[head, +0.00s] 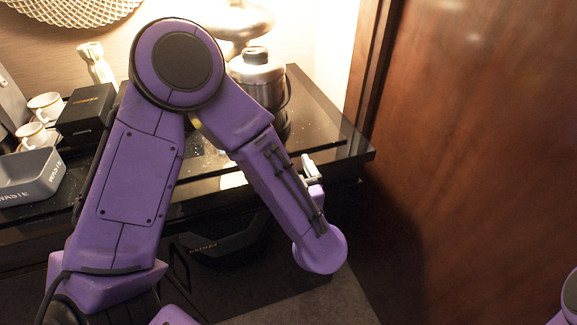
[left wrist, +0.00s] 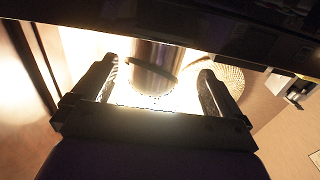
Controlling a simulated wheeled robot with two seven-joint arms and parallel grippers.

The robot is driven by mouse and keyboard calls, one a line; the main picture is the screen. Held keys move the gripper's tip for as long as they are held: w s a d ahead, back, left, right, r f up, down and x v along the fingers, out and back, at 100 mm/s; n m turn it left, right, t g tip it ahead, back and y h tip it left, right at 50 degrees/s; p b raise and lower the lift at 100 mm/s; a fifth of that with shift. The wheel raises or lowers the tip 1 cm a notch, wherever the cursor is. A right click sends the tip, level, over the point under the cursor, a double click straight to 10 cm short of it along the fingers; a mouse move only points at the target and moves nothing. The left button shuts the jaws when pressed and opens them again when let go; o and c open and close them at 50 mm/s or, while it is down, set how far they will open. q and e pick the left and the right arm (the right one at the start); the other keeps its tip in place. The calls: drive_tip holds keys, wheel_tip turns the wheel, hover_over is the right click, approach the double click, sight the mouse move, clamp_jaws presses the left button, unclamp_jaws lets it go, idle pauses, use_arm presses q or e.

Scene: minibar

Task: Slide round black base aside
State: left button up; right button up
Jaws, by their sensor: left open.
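A shiny metal kettle (head: 258,72) with a black lid and dark handle stands on the glossy black counter, behind my left arm. A dark round shape, apparently the black base (head: 284,126), shows below it, largely hidden by the arm. My left arm covers the middle of the head view; its gripper fingers cannot be made out there. In the left wrist view my left gripper (left wrist: 156,78) is open and empty, with a shiny cylinder (left wrist: 155,62) seen between the fingers, apparently farther off. My right gripper is not in view.
A grey waste bin (head: 32,176), a black box (head: 86,112) and white cups (head: 44,106) stand at the left of the counter (head: 335,150). A lamp (head: 238,22) stands behind the kettle. A wooden door or panel (head: 480,160) fills the right.

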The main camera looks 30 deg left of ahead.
sight(283, 131)
use_arm(q)
drive_tip(key=p+x, duration=0.2)
drive_tip(key=x, duration=0.8)
drive_tip(key=shift+w+a, duration=0.15)
drive_tip(key=shift+a, duration=0.25)
drive_tip(key=c, duration=1.6)
